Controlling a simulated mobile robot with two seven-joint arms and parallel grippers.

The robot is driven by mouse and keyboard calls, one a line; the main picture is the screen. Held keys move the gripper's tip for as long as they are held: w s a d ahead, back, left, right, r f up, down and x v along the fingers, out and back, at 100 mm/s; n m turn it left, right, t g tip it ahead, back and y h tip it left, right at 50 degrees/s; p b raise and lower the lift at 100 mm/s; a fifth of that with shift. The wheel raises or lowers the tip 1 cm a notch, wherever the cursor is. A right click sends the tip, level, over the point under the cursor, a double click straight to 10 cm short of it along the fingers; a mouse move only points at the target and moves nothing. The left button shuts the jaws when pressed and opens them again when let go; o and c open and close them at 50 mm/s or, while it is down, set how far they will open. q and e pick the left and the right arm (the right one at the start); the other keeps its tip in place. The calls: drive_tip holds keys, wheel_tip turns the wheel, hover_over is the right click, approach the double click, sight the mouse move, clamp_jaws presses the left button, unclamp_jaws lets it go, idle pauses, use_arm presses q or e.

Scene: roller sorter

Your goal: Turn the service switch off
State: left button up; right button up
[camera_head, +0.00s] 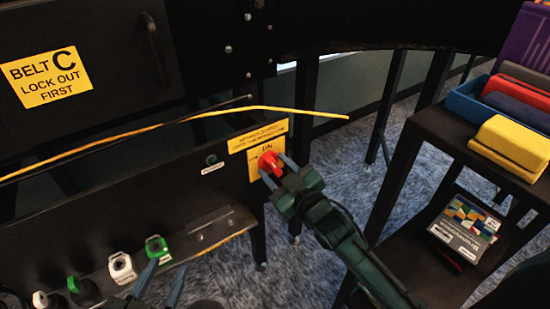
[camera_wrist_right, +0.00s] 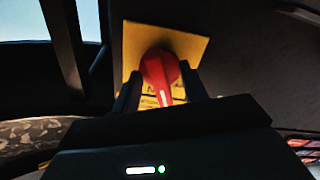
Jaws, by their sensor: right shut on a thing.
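The service switch is a red rotary knob (camera_head: 268,161) on a yellow plate (camera_head: 254,171), at the right end of the dark panel. Lettering that looks like "ON" stands above the knob. My right gripper (camera_head: 272,168) is shut on the knob, one finger on each side. In the right wrist view the red knob (camera_wrist_right: 160,75) stands nearly upright between the fingers of the right gripper (camera_wrist_right: 161,82), with the yellow plate (camera_wrist_right: 135,38) behind it. My left gripper (camera_head: 163,277) shows at the bottom edge, its two fingers apart with nothing seen between them.
A yellow sign (camera_head: 45,77) reads "BELT C LOCK OUT FIRST". A dark shelf (camera_head: 433,130) at right holds coloured bins (camera_head: 512,145). Carpeted floor lies between.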

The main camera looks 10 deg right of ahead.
drive_tip(key=n, duration=0.2)
drive_tip(key=shift+w+a+r+n+p, duration=0.15)
drive_tip(key=shift+w+r+n+p, duration=0.15)
drive_tip(key=shift+r+p, duration=0.1)
drive_tip(key=n, duration=0.3)
drive_tip(key=shift+n+p, duration=0.4)
drive_tip(key=n, duration=0.8)
drive_tip(key=shift+f, duration=0.1)
clamp_jaws()
drive_tip(key=o, duration=0.8)
unclamp_jaws()
